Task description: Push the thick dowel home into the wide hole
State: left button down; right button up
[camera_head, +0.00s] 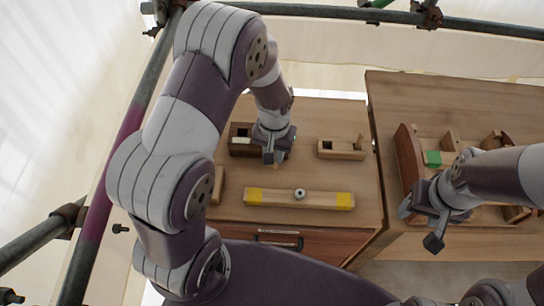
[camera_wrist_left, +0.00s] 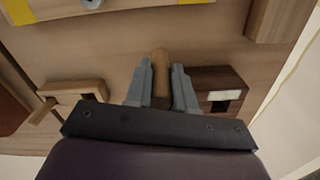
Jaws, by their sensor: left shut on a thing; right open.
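My left gripper (camera_wrist_left: 161,88) is shut on a thick brown wooden dowel (camera_wrist_left: 160,64), whose rounded end shows between the fingers in the left wrist view. In the head view this gripper (camera_head: 274,157) hangs over the table beside a dark wooden block (camera_head: 240,148). The block also shows in the left wrist view (camera_wrist_left: 232,84), with a dark opening and a white patch on top. The dowel's far end is hidden. A light wooden block (camera_head: 345,153) with an opening and a small upright peg stands to the right. My right gripper (camera_head: 420,222) is open and empty.
A long wooden bar (camera_head: 270,197) with yellow ends and a grey round part at its middle lies in front. A brown wood piece (camera_head: 218,186) lies left of it. Pipes edge the scene.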

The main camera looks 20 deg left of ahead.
pick_arm(q)
jog(key=shift+s+a+f, duration=0.25)
jog(key=shift+a+f, duration=0.05)
jog(key=shift+a, duration=0.05)
notch_tip(320, 180, down, 4)
jog(key=shift+s+d+r+p, duration=0.1)
jog(key=shift+r+p, duration=0.05)
jog(key=shift+p, duration=0.15)
jog(key=shift+f, duration=0.25)
jog(key=c, duration=1.1)
grip_release()
jog(key=shift+o, duration=0.7)
